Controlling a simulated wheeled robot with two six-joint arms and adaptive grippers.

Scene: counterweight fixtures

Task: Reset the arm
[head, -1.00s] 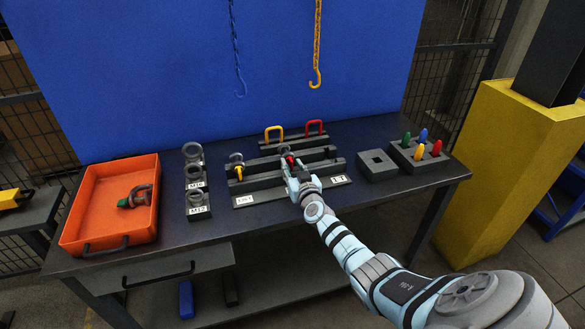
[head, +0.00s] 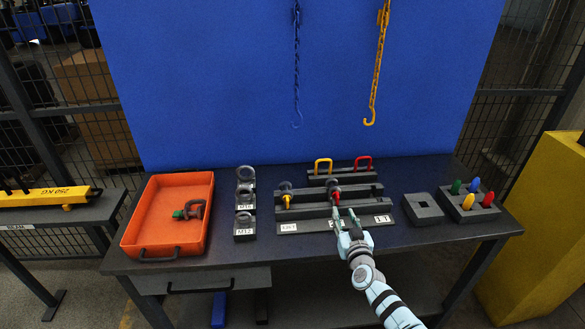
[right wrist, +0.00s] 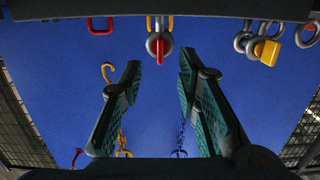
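My right gripper (head: 346,216) reaches in from the lower right, over the front of the dark fixture (head: 314,226). In the right wrist view my right gripper (right wrist: 159,66) has its fingers wide apart with nothing held. A grey shackle with a red pin (head: 336,195) sits in the fixture just beyond the fingertips; it shows in the right wrist view (right wrist: 161,45), seemingly apart from the fingers. A grey shackle with a yellow pin (head: 286,199) sits to its left in the head view. My left arm is not in view.
An orange tray (head: 126,225) holding a green-pinned shackle stands left. Blue (head: 297,70) and yellow (head: 377,75) chains hang behind the bench.

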